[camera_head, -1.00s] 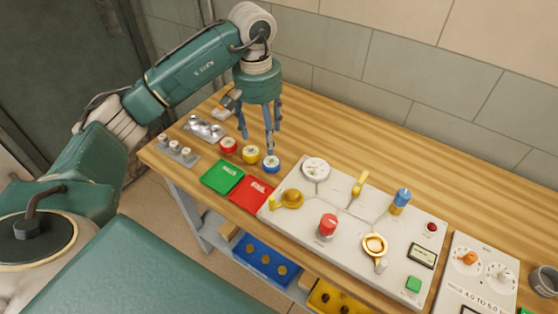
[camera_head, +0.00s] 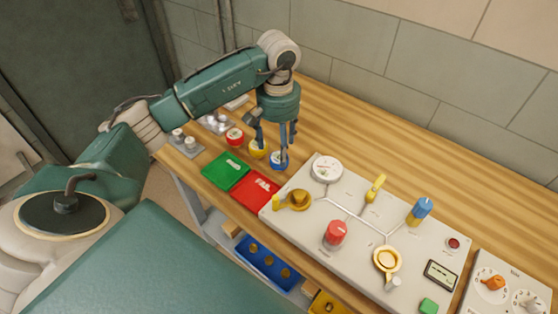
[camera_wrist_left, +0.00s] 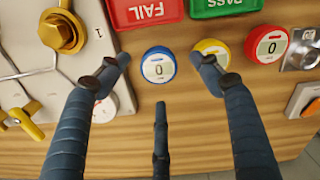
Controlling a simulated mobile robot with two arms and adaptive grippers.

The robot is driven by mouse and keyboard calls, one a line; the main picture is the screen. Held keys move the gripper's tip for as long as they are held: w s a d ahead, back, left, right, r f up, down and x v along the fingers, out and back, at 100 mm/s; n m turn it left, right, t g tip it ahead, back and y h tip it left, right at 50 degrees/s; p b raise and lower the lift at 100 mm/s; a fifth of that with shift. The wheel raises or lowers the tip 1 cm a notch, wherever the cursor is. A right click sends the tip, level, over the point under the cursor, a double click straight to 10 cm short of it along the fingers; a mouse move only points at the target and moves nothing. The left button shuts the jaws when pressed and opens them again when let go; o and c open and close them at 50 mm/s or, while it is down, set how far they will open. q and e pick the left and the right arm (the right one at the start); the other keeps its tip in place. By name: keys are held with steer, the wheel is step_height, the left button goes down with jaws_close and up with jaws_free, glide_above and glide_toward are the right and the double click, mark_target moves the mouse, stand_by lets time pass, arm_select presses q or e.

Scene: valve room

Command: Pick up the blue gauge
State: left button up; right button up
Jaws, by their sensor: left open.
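The blue gauge (camera_head: 279,162) lies on the wooden table, to the right of the yellow gauge (camera_head: 257,150). Its round white face with a blue rim shows whole in the left wrist view (camera_wrist_left: 158,66). My left gripper (camera_head: 273,147) is open and points down over the blue gauge, its fingers partly covering it in the head view. The right finger overlaps the yellow gauge (camera_wrist_left: 212,50) there. Whether any finger touches a gauge cannot be told.
A red gauge (camera_head: 235,137) sits left of the yellow one. Green PASS (camera_head: 226,171) and red FAIL (camera_head: 257,188) plates lie in front. A pale valve panel (camera_head: 350,260) with knobs stands right of the blue gauge. The table behind is clear.

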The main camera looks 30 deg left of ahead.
arm_select(q)
step_height(320, 180, down, 4)
steer(key=shift+d+f+p, duration=0.1)
steer(key=shift+f+p, duration=0.1)
steer(key=shift+p, duration=1.05)
steer(key=shift+f, duration=0.55)
steer(key=c, duration=1.4)
steer(key=shift+w, duration=0.1)
steer(key=shift+r, duration=0.1)
